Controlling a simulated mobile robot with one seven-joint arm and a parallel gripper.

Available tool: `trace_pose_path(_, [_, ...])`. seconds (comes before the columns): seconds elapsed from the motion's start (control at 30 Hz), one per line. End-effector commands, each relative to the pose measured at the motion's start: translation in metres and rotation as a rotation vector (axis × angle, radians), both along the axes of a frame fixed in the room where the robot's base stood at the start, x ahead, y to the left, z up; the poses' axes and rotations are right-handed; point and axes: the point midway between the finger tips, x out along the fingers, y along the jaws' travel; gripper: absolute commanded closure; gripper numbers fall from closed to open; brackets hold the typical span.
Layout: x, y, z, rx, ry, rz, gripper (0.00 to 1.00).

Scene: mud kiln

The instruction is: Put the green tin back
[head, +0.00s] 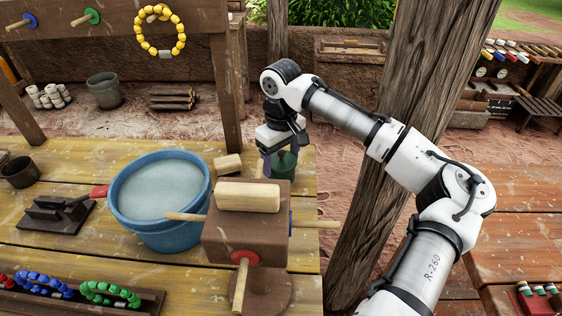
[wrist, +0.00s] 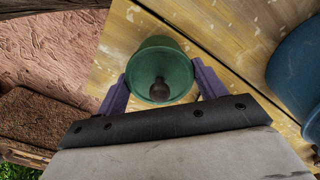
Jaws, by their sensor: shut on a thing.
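The green tin (head: 284,168) is at the far right corner of the yellow wooden table (head: 308,190). My gripper (head: 276,158) comes down over it from above. The fingers are shut on the tin. I cannot tell whether its base touches the table. In the head view my gripper hides part of its left side.
A blue tub (head: 160,205) of pale liquid stands left of the tin. A brown block stand (head: 240,235) with wooden pegs is in front, and a small wooden block (head: 228,165) lies beside it. A thick post (head: 400,120) rises right of the table.

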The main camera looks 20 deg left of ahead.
Motion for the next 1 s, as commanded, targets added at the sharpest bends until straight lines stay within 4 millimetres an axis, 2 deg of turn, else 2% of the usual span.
trace_pose_path(0.13, [-0.001,0.000,-0.015,0.001,0.001,0.001,0.53])
trace_pose_path(0.5, [0.000,0.000,-0.019,0.001,0.000,0.001,0.53])
trace_pose_path(0.53, [0.000,0.000,-0.020,0.001,-0.001,0.001,0.29])
trace_pose_path(0.7, [0.000,0.000,-0.019,0.000,0.000,0.001,0.08])
trace_pose_path(1.0, [0.000,0.000,-0.018,0.001,-0.001,0.001,0.08])
